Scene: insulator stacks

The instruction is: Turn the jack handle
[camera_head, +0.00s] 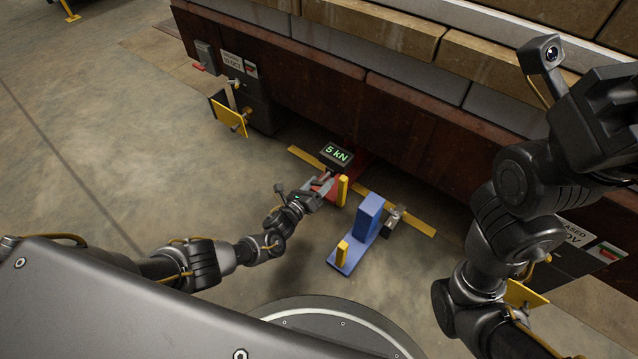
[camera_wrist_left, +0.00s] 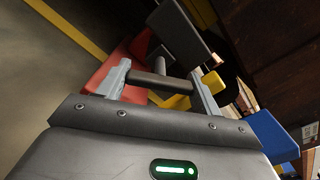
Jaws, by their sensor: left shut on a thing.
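The jack shows as a red body (camera_head: 328,184) on the floor at the foot of the stack, with a dark display (camera_head: 336,154) reading 5 kN. My left gripper (camera_head: 322,184) is at the red body. In the left wrist view my left gripper (camera_wrist_left: 163,84) is shut on the jack handle (camera_wrist_left: 150,79), a grey bar lying across between the two fingers. The red body (camera_wrist_left: 104,70) shows behind the fingers, and the dark back of a box (camera_wrist_left: 180,35) stands above the bar. My right gripper (camera_head: 610,110) is raised at the right, empty as far as I see; its fingertips are unclear.
A blue stand (camera_head: 368,217) with a yellow post (camera_head: 342,252) is on the floor right of the jack. A yellow post (camera_head: 342,190) stands beside the red body. A yellow floor stripe (camera_head: 413,222) runs past. The brown stack wall (camera_head: 400,117) closes off the back. Floor at left is clear.

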